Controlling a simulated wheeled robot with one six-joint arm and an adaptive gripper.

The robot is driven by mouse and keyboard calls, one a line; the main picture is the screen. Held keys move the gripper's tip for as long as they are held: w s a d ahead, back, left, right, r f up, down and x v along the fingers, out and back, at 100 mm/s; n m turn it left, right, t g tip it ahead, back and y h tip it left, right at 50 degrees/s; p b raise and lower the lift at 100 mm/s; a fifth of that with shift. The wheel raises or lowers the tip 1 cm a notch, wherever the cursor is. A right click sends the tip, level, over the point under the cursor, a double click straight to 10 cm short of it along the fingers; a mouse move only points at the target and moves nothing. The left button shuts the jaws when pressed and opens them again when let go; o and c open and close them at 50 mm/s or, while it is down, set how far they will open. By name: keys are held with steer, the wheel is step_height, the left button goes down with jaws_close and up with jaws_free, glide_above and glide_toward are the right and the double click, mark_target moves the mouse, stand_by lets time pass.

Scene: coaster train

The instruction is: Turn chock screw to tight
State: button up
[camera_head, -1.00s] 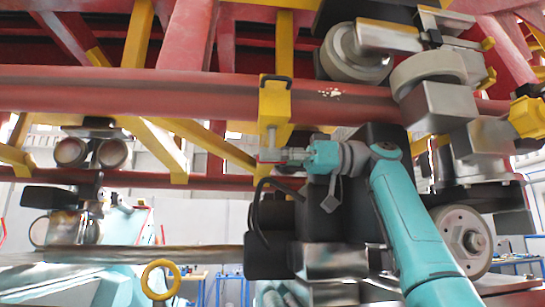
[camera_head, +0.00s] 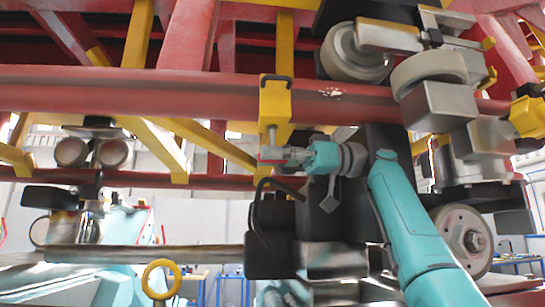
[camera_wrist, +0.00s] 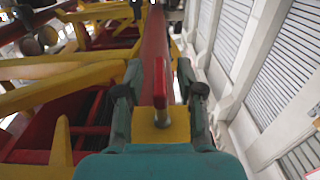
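The chock screw is a metal bolt (camera_head: 271,136) under a yellow block (camera_head: 275,104) on the red rail, with a thin red handle (camera_head: 270,159) at its lower end. My gripper (camera_head: 276,155) is at the handle's height, just under the block. In the wrist view the red handle (camera_wrist: 159,78) and the metal stem lie between my gripper's fingers (camera_wrist: 160,96), in front of the yellow block (camera_wrist: 165,131). The fingers are apart, one on each side, with visible gaps to the handle. Whether the screw is tight cannot be told.
The red rail (camera_head: 180,92) runs across just above my gripper. Grey wheels (camera_head: 355,53) and metal housings (camera_head: 437,107) crowd the right. Yellow braces (camera_head: 152,137) lie to the left. A yellow ring (camera_head: 161,280) is at lower left.

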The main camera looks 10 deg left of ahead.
steer(key=v, duration=0.7)
steer(key=shift+d, duration=0.25)
steer(key=shift+w, duration=0.1)
stand_by(0.4)
